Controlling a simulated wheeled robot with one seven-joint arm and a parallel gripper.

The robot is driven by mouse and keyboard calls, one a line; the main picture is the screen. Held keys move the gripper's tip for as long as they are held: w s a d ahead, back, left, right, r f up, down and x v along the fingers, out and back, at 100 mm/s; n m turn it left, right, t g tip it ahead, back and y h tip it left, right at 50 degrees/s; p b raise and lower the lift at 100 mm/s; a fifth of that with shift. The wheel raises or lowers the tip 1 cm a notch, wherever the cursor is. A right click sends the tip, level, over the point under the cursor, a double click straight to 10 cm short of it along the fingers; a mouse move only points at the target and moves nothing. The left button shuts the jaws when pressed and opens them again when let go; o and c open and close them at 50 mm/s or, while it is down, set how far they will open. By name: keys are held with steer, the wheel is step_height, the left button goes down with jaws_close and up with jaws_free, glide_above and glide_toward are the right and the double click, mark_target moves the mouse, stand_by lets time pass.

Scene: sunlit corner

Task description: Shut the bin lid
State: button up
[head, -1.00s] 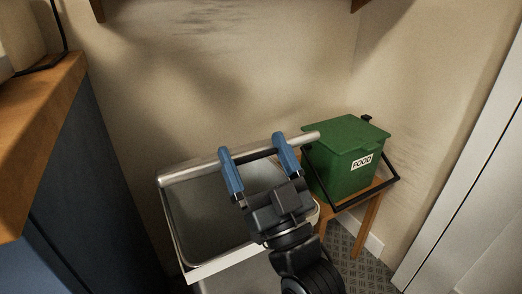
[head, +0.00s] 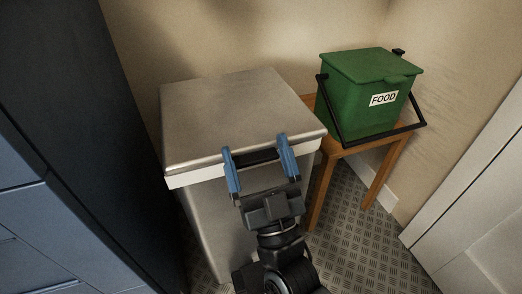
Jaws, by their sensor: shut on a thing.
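The bin (head: 205,225) is a tall pale metal box in the middle of the head view. Its flat grey lid (head: 235,105) lies level over the top, with its front edge down at the white rim (head: 195,176); no gap shows between them. My gripper (head: 255,153) is at the front edge of the lid, with a blue finger at each end of a short dark handle (head: 255,157). It is shut on that handle. The inside of the bin is hidden by the lid.
A green food caddy (head: 350,115) marked FOOD, its lid down, stands on a small wooden table (head: 330,165) close to the bin's right. Dark blue cabinets (head: 60,150) flank the left. Patterned floor (head: 340,240) is clear at front right.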

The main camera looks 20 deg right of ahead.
steer(key=shift+d+f+g, duration=0.1)
steer(key=shift+f+g, duration=0.2)
steer(key=shift+f, duration=0.95)
steer(key=o, duration=1.2)
steer(key=shift+s+r+p+v, duration=0.15)
steer(key=shift+r+p+v, duration=0.1)
steer(key=shift+v, duration=0.9)
steer(key=shift+s+r+p+v, duration=0.15)
steer(key=shift+p+v, duration=0.05)
steer(key=shift+v, duration=0.9)
steer(key=shift+s+r+p+v, duration=0.15)
steer(key=shift+r+p+v, duration=0.1)
steer(key=shift+v, duration=0.9)
steer(key=s+d+g, duration=0.3)
steer(key=s, duration=0.6)
steer(key=s+d+f+g, duration=0.1)
steer(key=s+d+g, duration=0.25)
steer(key=s, duration=0.55)
steer(key=s+d+g, duration=0.3)
steer(key=s+g, duration=0.1)
steer(key=s, duration=0.5)
step_height(320, 180, up, 34)
steer(key=p, duration=3.4)
steer(key=shift+s+d, duration=0.15)
